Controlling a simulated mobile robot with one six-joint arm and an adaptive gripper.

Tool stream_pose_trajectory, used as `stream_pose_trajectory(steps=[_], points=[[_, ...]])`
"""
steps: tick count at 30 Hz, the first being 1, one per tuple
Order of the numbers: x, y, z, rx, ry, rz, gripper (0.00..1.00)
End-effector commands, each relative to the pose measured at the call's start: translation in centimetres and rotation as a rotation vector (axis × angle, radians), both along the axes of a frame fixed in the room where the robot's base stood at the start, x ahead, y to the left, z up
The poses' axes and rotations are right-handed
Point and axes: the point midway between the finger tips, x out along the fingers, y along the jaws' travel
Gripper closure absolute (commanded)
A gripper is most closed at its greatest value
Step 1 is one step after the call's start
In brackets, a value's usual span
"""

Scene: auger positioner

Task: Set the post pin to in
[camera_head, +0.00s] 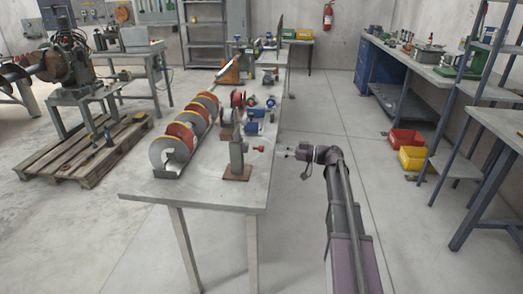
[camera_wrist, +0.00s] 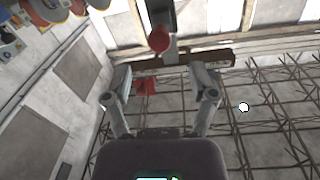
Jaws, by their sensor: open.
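A grey post (camera_head: 237,152) on a brown base plate (camera_head: 238,172) stands upright near the front right of the bench. A red knob (camera_head: 258,148) sticks out from its right side; I take this as the post pin. My gripper (camera_head: 284,151) is to the right of the knob, apart from it, pointing left. In the wrist view my gripper (camera_wrist: 162,86) is open and empty, fingers spread. A red round end (camera_wrist: 158,41) shows beyond the fingertips, and a red knobbed part (camera_wrist: 145,87) appears between the fingers. How far in the pin sits cannot be told.
A row of red and grey auger discs (camera_head: 185,130) runs along the bench (camera_head: 155,187) left of the post. Blue and red parts (camera_head: 254,118) stand behind it.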

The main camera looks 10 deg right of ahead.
Motion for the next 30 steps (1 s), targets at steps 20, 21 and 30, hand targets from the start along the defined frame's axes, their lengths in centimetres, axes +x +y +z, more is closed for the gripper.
stream_pose_trajectory(steps=[20,21,30], points=[[2.7,6.8,0.0,0.000,0.000,0.000,0.26],[2.7,6.8,0.0,0.000,0.000,-0.001,0.26],[2.7,6.8,0.0,0.000,0.000,-0.001,0.35]])
